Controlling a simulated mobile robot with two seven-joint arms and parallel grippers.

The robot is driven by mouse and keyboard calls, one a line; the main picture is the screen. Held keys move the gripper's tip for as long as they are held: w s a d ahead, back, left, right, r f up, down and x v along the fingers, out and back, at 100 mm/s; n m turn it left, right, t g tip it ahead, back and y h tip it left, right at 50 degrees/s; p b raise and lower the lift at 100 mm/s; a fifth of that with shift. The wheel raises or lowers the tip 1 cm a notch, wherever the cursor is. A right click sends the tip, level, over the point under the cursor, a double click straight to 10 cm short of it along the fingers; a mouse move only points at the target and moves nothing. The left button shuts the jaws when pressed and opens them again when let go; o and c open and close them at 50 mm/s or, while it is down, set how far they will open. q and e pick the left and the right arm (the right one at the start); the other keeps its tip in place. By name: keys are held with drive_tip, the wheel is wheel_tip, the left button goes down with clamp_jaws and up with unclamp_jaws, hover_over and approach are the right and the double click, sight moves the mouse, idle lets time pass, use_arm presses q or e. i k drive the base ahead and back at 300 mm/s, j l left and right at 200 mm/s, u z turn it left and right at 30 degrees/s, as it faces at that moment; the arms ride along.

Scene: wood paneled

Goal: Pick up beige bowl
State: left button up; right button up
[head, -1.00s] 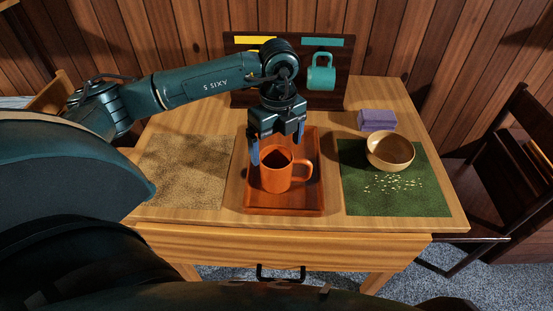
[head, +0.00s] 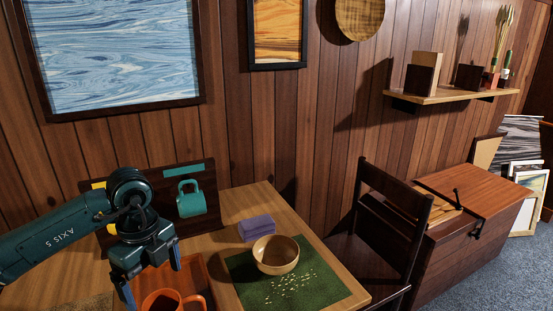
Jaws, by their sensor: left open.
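The beige bowl (head: 275,256) stands upright on the back part of the green mat (head: 325,291), right of centre on the table. Pale flakes lie on the mat in front of it. My left gripper (head: 152,285) is open, pointing down over the orange mug (head: 163,301) on the reddish tray (head: 193,270). It is to the left of the bowl and apart from it. The lower part of the mug is cut off by the picture's edge. My right gripper is not in view.
A folded purple cloth (head: 257,228) lies just behind the bowl. A teal mug (head: 191,199) hangs on the dark rack board at the table's back. A dark wooden chair (head: 376,240) stands close to the table's right edge, with a wooden chest (head: 470,215) beyond.

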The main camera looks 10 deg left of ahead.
sight(272, 254)
drive_tip(key=k, duration=1)
